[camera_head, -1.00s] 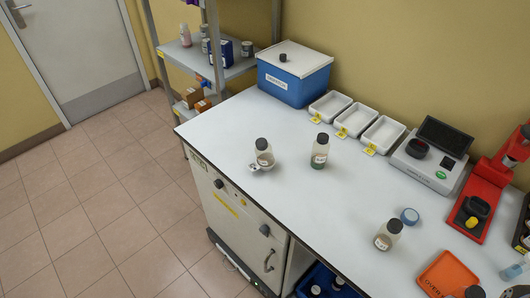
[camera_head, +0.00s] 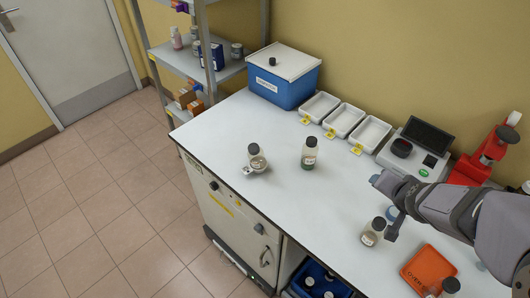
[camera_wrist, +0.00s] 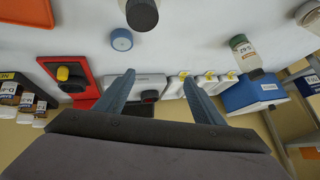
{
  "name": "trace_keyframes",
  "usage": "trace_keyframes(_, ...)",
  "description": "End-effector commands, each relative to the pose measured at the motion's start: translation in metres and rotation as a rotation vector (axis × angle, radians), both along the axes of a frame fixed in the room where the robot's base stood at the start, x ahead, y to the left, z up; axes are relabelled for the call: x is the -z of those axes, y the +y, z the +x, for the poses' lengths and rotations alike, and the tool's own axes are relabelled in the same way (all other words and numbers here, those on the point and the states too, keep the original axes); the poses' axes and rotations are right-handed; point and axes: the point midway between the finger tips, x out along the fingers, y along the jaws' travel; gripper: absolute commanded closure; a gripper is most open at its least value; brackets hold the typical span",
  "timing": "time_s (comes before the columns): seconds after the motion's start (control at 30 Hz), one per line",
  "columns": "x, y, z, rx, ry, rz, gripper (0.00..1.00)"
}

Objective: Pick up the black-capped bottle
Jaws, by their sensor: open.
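Three bottles with black caps stand upright on the white bench in the head view. One (camera_head: 371,234) has brownish contents and stands near my gripper. One (camera_head: 309,157) has a green lower part and stands mid-bench. One (camera_head: 257,162) stands at the left, at a small metal holder. My gripper (camera_head: 383,209) is open and empty, reaching in from the right, just behind the nearest bottle in the picture. In the wrist view, the open fingers (camera_wrist: 160,78) have no bottle between them. A dark-capped bottle (camera_wrist: 143,14) is cut off at the top edge; the green one (camera_wrist: 246,55) is at right.
An orange tray (camera_head: 430,268), a red stand (camera_head: 487,152), a grey device (camera_head: 408,153), white trays (camera_head: 343,121) and a blue box (camera_head: 284,86) surround the area. The bench's left part is clear.

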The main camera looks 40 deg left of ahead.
Motion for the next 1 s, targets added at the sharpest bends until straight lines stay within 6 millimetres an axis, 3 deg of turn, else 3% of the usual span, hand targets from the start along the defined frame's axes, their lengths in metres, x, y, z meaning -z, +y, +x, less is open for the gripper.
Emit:
trace_keyframes(0.03,0.018,0.036,0.005,-0.08,-0.079,-0.02,0.37)
trace_keyframes(0.17,0.017,0.129,0.013,-0.259,-0.329,-0.053,0.37)
trace_keyframes(0.27,0.012,0.207,-0.002,-0.385,-0.536,-0.062,0.37)
trace_keyframes(0.4,0.001,0.302,-0.051,-0.515,-0.81,-0.053,0.37)
trace_keyframes(0.53,-0.01,0.364,-0.111,-0.586,-1.028,-0.026,0.37)
trace_keyframes(0.63,-0.018,0.394,-0.155,-0.611,-1.155,-0.002,0.37)
trace_keyframes(0.8,0.035,0.365,-0.157,-0.479,-1.038,0.006,0.37)
trace_keyframes(1.0,0.06,0.347,-0.161,-0.406,-0.994,0.006,0.37)
